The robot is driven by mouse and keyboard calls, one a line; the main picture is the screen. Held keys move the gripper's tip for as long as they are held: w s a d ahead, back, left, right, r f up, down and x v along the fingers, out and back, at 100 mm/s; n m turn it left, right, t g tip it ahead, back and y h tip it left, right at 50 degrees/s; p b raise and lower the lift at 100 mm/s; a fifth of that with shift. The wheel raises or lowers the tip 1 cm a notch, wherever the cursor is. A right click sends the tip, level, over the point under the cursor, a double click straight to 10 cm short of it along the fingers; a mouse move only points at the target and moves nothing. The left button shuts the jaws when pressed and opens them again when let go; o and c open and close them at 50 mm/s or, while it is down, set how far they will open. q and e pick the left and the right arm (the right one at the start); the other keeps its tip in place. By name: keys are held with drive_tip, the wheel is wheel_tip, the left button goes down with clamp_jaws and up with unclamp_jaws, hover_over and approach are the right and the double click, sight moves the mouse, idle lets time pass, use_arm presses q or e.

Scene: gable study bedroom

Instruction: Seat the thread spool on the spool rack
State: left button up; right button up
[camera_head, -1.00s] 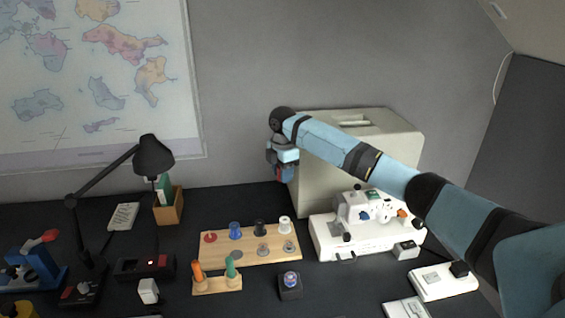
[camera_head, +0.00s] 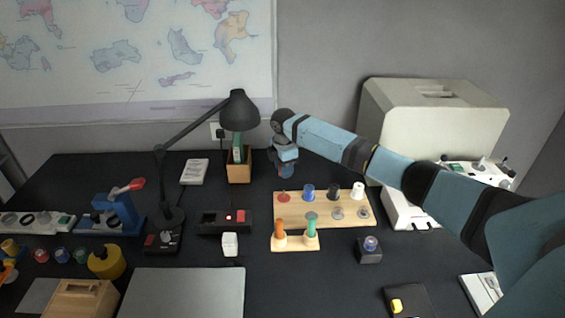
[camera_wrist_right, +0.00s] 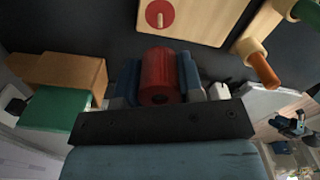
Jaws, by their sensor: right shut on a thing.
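My right gripper (camera_head: 286,168) is shut on the red thread spool (camera_wrist_right: 160,75), which lies between its fingers in the wrist view. In the head view the spool is mostly hidden by the fingers. The gripper is in the air behind the left end of the wooden spool rack (camera_head: 296,208). The rack's back row has a bare red disc (camera_head: 284,197) with a peg, then blue, black and white spools. Its front row has grey discs. In the wrist view the red disc (camera_wrist_right: 160,14) is just beyond the spool, apart from it. My left gripper is not in view.
A small wooden stand (camera_head: 295,243) with orange and green handles is in front of the rack. A black lamp (camera_head: 239,112) and a wooden box (camera_head: 238,170) stand to the left. A large pale case (camera_head: 430,115) is at the right. A dark block (camera_head: 369,250) sits front right.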

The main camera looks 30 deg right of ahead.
drive_tip(key=shift+r+p, duration=0.15)
drive_tip(key=shift+p, duration=0.4)
wheel_tip(320, 180, down, 2)
drive_tip(key=shift+f+b, duration=0.5)
drive_tip(key=shift+f, duration=0.45)
drive_tip(key=shift+f+b, duration=0.35)
drive_tip(key=shift+f, duration=0.6)
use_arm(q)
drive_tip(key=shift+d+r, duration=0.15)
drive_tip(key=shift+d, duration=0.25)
use_arm(e)
drive_tip(key=shift+f, duration=0.2)
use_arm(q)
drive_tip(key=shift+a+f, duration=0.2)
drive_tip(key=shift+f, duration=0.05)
